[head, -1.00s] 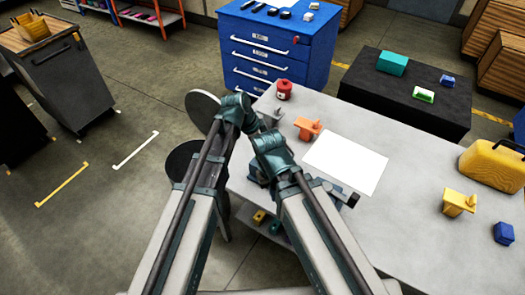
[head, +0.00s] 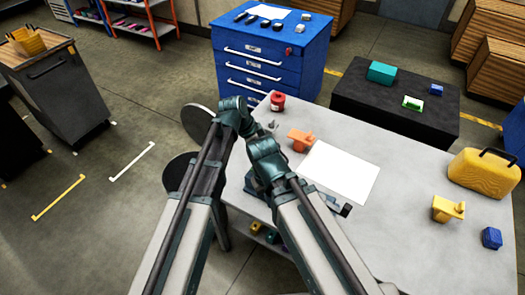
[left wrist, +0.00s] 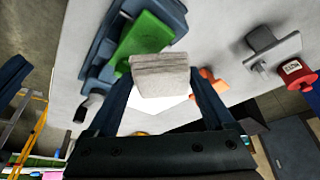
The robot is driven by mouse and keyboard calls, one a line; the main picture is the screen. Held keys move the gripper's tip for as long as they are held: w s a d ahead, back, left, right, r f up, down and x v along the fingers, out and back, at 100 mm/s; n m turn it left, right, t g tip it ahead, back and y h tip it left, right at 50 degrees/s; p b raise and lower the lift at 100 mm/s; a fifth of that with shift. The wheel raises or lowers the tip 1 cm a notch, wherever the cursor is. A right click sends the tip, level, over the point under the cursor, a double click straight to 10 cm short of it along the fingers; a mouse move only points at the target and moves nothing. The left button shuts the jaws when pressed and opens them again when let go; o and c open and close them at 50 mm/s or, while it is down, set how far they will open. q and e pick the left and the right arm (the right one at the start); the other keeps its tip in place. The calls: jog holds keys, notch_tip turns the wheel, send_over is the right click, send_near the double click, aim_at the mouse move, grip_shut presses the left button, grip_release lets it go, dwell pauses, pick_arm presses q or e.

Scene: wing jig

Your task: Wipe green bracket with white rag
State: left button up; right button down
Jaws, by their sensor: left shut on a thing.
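The white rag (left wrist: 160,78), a folded pale grey-white pad, sits between the fingers of my left gripper (left wrist: 160,90) in the left wrist view; the gripper is shut on it. The green bracket (left wrist: 146,38) lies just beyond the rag, in a blue vise (left wrist: 103,52) on the table. The rag overlaps the bracket's near edge in this view; I cannot tell whether they touch. In the head view my arm links hide the bracket, the rag and the left gripper. My right gripper is not visible.
An orange bracket (head: 300,139), a red can (head: 278,101), a white sheet (head: 338,172), a yellow bracket (head: 447,208), a yellow canister (head: 484,175) and a blue block (head: 491,238) are on the grey table (head: 400,240). A blue drawer cabinet (head: 268,60) stands behind.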

pick_arm(q)
jog(key=shift+r+p, duration=0.8)
jog(key=shift+r, duration=0.4)
notch_tip(320, 180, up, 3)
jog(key=p, duration=0.3)
notch_tip(320, 180, down, 2)
jog(key=shift+f+b, duration=0.15)
jog(key=shift+b, duration=0.95)
